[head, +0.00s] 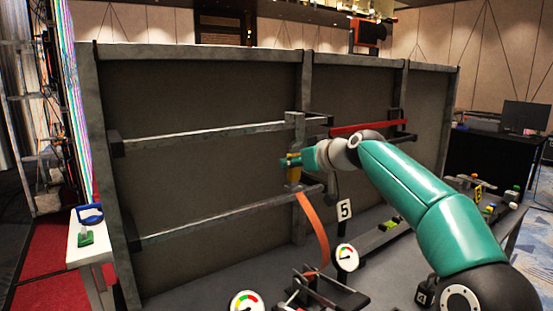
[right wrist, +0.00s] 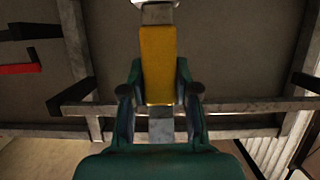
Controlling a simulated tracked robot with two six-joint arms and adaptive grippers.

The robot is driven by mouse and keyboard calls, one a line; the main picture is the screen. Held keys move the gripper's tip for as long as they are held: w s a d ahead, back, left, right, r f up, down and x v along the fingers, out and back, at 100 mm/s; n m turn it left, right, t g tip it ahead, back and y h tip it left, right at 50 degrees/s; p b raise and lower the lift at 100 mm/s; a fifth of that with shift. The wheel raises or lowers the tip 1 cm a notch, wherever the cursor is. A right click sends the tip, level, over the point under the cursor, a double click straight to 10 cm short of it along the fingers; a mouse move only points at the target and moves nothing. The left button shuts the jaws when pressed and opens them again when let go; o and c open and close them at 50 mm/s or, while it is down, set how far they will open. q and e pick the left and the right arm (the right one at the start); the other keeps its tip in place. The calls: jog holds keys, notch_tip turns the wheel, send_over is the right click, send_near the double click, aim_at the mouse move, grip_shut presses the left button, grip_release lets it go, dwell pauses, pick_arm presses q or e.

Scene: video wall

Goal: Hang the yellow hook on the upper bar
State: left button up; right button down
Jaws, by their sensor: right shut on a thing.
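The yellow hook (head: 294,172) has a yellow middle and grey ends. In the head view it stands roughly upright before the frame's middle post. My right gripper (head: 288,162) is shut on its yellow part, which also shows between the fingers in the right wrist view (right wrist: 158,65). The upper bar (head: 200,137) runs across the left panel. The hook's grey upper end overlaps the bar's right part in the picture; I cannot tell whether they touch. The bar also shows behind the fingers in the right wrist view (right wrist: 240,106). My left gripper is out of view.
A lower bar (head: 220,217) runs below. An orange strap (head: 315,230) hangs near the hook's lower end. Gauges (head: 346,257) and a number 5 sign (head: 344,209) stand below. A white side table (head: 88,250) is at left.

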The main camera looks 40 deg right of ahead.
jog(key=shift+w+r, duration=0.15)
jog(key=shift+w, duration=0.25)
jog(key=a+p+x, duration=0.1)
jog(key=p+x, duration=0.3)
jog(key=x, duration=0.4)
jog(key=shift+d, duration=0.25)
jog(key=shift+w, duration=0.1)
dwell(0.4)
jog(key=c, duration=0.8)
grip_release()
